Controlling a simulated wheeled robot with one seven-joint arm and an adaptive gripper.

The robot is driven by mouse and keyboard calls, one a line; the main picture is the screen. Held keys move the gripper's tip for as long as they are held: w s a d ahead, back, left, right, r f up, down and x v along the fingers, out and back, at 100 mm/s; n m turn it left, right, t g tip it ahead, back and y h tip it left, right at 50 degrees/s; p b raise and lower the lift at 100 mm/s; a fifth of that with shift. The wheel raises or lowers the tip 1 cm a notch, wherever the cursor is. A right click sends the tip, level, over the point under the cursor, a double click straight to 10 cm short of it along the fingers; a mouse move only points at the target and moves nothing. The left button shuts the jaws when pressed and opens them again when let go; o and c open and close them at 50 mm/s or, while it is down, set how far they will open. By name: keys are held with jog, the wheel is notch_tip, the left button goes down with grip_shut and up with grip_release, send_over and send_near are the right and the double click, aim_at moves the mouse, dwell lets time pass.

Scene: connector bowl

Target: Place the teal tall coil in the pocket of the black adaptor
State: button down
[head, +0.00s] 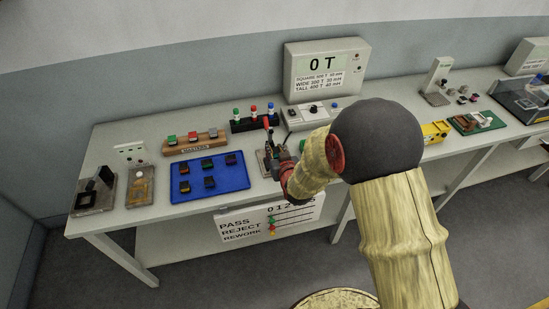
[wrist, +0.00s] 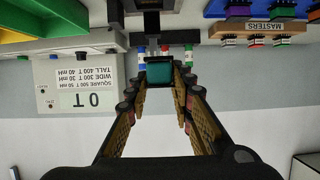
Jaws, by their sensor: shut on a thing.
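A teal block, which looks like the teal tall coil (wrist: 165,73), is held between the fingertips of my gripper (wrist: 160,96) in the wrist view. A dark edge lies along its far side. Just beyond it, a black upright part (wrist: 150,22) with a crossbar may be the black adaptor or its fixture; its pocket does not show. In the head view my gripper (head: 281,166) is over the bench's front half, beside a dark fixture (head: 265,157). There the coil is hidden or too small to tell.
A blue tray (head: 233,182) with several dark coils lies left of my gripper. A wooden masters rack (head: 194,148) and a black stand with green, red and blue tops (head: 240,126) stand behind. A meter reading 0 T (head: 325,68) stands at the back.

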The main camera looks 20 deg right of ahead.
jog(key=w+f, duration=0.2)
jog(key=f, duration=0.1)
jog(key=w+d+f+b, duration=0.1)
jog(key=w+f, duration=0.2)
jog(key=shift+d+f, duration=0.1)
jog(key=shift+f+b, duration=0.4)
jog(key=shift+f, duration=0.95)
jog(key=shift+f+b, duration=0.3)
jog(key=shift+b, duration=0.05)
jog(key=c, duration=1.9)
grip_release()
jog(key=shift+s, duration=0.1)
jog(key=shift+o, duration=0.4)
jog(key=shift+f, duration=0.1)
jog(key=shift+f, duration=0.1)
jog(key=shift+s, duration=0.1)
